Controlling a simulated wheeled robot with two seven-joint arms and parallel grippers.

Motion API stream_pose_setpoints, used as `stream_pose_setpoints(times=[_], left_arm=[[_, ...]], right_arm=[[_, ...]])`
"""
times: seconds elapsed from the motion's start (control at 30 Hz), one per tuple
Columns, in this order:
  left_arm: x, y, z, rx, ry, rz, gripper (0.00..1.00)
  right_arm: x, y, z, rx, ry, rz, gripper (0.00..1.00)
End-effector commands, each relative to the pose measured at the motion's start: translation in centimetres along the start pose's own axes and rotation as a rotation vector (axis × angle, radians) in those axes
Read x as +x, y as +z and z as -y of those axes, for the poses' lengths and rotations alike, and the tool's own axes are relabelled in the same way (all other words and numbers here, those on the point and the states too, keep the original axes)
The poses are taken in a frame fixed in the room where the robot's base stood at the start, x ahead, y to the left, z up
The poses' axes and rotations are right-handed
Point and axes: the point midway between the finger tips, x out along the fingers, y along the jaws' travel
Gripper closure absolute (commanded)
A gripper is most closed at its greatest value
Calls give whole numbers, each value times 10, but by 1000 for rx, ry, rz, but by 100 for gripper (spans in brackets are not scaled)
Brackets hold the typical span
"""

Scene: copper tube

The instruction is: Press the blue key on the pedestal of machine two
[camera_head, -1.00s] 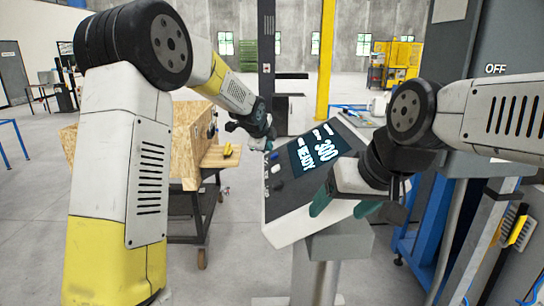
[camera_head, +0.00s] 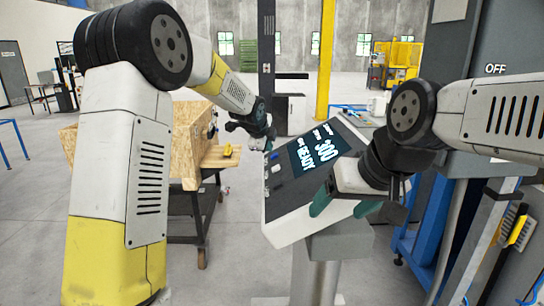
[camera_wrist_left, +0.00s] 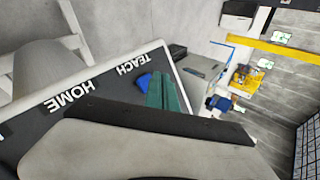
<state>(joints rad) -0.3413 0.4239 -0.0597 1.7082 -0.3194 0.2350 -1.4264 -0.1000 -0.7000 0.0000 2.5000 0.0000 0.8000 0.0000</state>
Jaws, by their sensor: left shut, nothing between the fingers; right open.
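The pedestal's slanted dark control panel (camera_head: 286,207) stands in the middle of the head view, its lit screen (camera_head: 315,152) showing READY and 300. The blue key (camera_wrist_left: 144,82) is by the TEACH label in the left wrist view, right beside my left gripper's green fingertips (camera_wrist_left: 167,93). The fingers are closed together and empty, and partly cover the key's surroundings; I cannot tell whether they touch it. In the head view my left gripper (camera_head: 268,144) is at the panel's upper left edge. My right gripper (camera_head: 343,204) is open over the panel's lower right part.
A HOME label (camera_wrist_left: 70,96) is further along the panel. A wooden box (camera_head: 140,140) on a dark cart stands left of the pedestal. A grey cabinet marked OFF (camera_head: 495,69) and a blue frame are at right.

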Motion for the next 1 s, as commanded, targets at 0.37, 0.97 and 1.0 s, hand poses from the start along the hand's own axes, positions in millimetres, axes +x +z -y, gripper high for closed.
stream_pose_setpoints(times=[0.37,0.97,1.0], left_arm=[[0,0,0,0,0,0,100],[6,-5,-4,1,0,0,100],[6,-5,-4,1,0,0,100]], right_arm=[[0,0,0,0,0,0,26],[0,0,0,0,0,0,26],[0,0,0,0,0,0,26]])
